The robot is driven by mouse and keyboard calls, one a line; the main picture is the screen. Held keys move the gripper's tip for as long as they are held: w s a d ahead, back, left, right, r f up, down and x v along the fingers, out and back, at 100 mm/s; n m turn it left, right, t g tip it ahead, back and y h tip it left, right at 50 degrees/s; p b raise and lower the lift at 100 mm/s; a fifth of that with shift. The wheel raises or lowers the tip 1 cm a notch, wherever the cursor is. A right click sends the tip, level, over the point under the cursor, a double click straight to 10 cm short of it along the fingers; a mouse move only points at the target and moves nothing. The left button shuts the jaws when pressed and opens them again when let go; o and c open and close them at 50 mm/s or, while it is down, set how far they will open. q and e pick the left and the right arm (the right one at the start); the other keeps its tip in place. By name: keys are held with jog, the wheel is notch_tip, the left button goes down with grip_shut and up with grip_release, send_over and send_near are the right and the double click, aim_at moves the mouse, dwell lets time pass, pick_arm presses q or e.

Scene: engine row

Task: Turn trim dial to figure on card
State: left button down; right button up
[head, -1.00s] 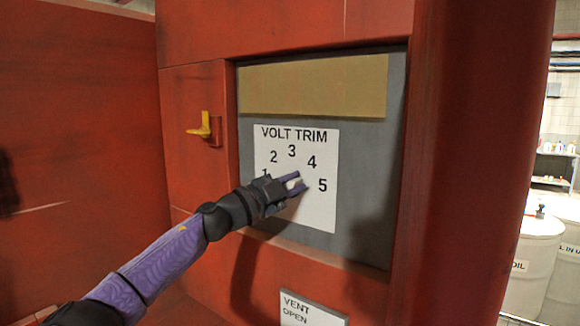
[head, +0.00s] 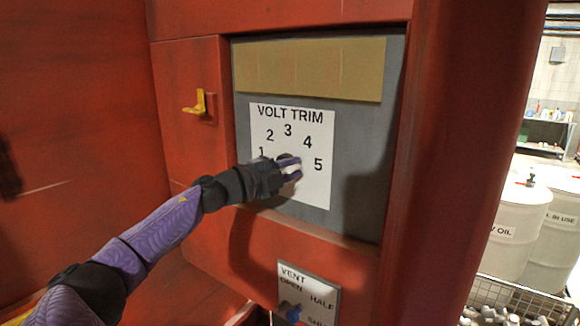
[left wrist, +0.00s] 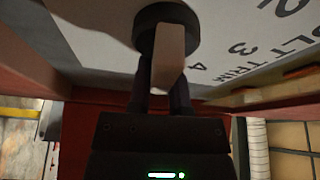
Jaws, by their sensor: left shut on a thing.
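The white plate (head: 318,185) reads VOLT TRIM, with the figures 1 to 5 in an arc around the dial. The trim dial's pale grip bar (left wrist: 171,52) stands out from a dark round base (left wrist: 150,18) in the left wrist view. My left gripper (head: 291,170) is shut on the dial, with its fingers on either side of the bar. In the head view the gripper hides most of the dial, so I cannot tell which figure it points to. My right gripper is not in view.
A tan board (head: 312,68) sits above the plate; no figure is readable on it. A yellow lever (head: 198,103) is on the red panel at left. A VENT plate (head: 309,290) with a blue knob is below. White drums (head: 515,225) and a wire basket stand at right.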

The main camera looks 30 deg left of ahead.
pick_arm(q)
jog(key=c, duration=0.6)
grip_release()
jog(key=shift+o, duration=0.2)
jog(key=b+v, duration=0.6)
jog(key=v, duration=0.4)
jog(key=shift+r, duration=0.1)
